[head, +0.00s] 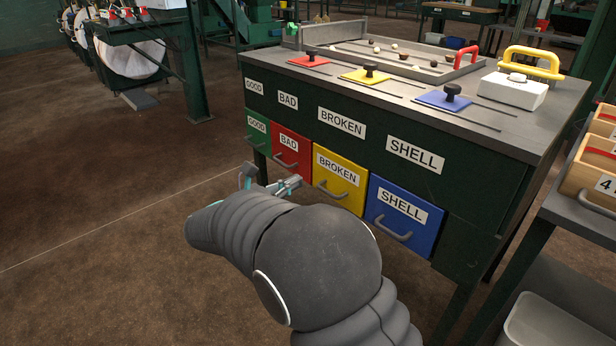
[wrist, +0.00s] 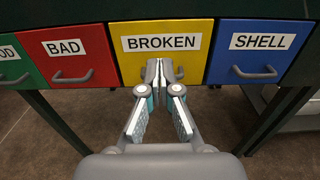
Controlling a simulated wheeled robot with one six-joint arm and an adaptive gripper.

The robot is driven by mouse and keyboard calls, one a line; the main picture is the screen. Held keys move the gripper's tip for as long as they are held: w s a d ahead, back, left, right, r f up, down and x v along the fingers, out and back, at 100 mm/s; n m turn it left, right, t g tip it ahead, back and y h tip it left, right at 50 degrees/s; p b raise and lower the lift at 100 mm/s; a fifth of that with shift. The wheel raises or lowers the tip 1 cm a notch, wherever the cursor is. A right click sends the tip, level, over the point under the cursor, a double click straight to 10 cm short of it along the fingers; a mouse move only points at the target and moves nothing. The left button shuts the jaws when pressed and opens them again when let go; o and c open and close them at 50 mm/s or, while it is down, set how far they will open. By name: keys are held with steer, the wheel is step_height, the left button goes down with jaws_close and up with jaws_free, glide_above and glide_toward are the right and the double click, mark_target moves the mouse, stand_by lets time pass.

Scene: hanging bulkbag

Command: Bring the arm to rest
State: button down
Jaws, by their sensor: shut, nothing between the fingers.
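My gripper (wrist: 159,68) is shut and empty. In the wrist view its fingertips are in front of the yellow BROKEN drawer (wrist: 136,62) and cover part of its grey handle (wrist: 181,73). I cannot tell whether they touch it. In the head view my gripper (head: 292,184) shows partly past my bent arm, beside the red BAD drawer (head: 289,164) and the yellow BROKEN drawer (head: 357,172). The drawers look closed.
The blue SHELL drawer (head: 382,198) and green GOOD drawer (head: 257,129) flank them under the sorting table (head: 270,62). On top are knobbed coloured lids and a tray (head: 390,62) of small pieces. A rack of wooden bins (head: 590,165) stands right.

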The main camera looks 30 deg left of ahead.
steer(key=shift+s+a, duration=0.15)
steer(key=shift+s, duration=0.45)
steer(key=s+d+f+m+g, duration=0.2)
steer(key=d+f+m+g, duration=0.15)
steer(key=f, duration=0.55)
steer(key=s+d+f+m+g, duration=0.25)
steer(key=d+m+g, duration=0.4)
steer(key=d, duration=0.45)
steer(key=s+d+r+m+y, duration=0.2)
steer(key=s+d+r+m, duration=0.2)
steer(key=d+m, duration=0.3)
steer(key=s+d+r+m+g+y, duration=0.1)
steer(key=s+d+r+m, duration=0.3)
steer(key=d, duration=1.3)
steer(key=s+d+r+m+y, duration=0.2)
steer(key=s+d+r+m, duration=0.3)
steer(key=d+m, duration=0.6)
steer(key=shift+s+d+g+y, duration=0.3)
steer(key=shift+s+d, duration=0.15)
steer(key=shift+d, duration=0.45)
